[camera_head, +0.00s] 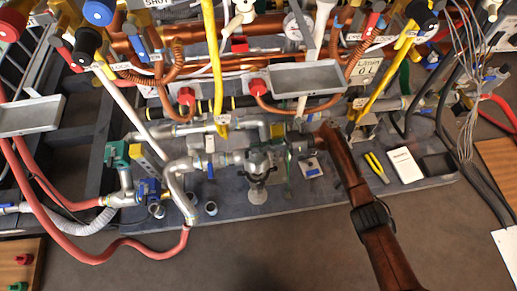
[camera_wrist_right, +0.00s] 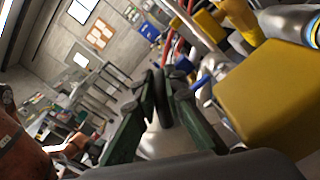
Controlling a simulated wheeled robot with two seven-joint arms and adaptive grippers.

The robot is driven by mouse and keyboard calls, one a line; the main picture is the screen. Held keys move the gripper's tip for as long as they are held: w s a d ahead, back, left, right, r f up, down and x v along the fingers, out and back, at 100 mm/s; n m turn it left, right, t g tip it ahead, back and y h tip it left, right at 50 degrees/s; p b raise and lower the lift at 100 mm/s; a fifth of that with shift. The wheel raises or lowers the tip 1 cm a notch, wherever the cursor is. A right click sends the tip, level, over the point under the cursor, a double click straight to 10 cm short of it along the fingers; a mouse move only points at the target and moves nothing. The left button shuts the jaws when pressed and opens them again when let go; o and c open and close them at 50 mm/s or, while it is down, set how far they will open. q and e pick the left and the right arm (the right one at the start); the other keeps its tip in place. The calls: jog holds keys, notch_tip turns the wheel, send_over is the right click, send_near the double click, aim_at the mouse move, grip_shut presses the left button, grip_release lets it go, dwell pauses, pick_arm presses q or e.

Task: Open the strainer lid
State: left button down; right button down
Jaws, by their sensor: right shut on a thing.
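The strainer (camera_head: 259,165) is a grey metal body in the pipe run at the middle of the head view. My right arm comes in from the lower right, and my right gripper (camera_head: 301,143) is at the strainer's right side. In the right wrist view the green fingers of my right gripper (camera_wrist_right: 165,92) are closed around a dark, rounded part, which looks like the strainer lid (camera_wrist_right: 160,100). A shiny metal surface (camera_wrist_right: 165,142) shows between the fingers. The exact contact is hard to make out in the head view. My left gripper is not in view.
Copper pipes and a grey tray (camera_head: 305,80) are above the strainer. A white card (camera_head: 405,165) and yellow-handled pliers (camera_head: 377,167) lie to the right. A large yellow block (camera_wrist_right: 270,95) is close beside the gripper in the wrist view.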

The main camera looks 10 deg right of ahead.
jog(key=shift+w+f, duration=0.1)
jog(key=c, duration=2)
grip_release()
jog(key=shift+d, duration=0.15)
jog(key=shift+d, duration=5.9)
jog(key=shift+f, duration=0.1)
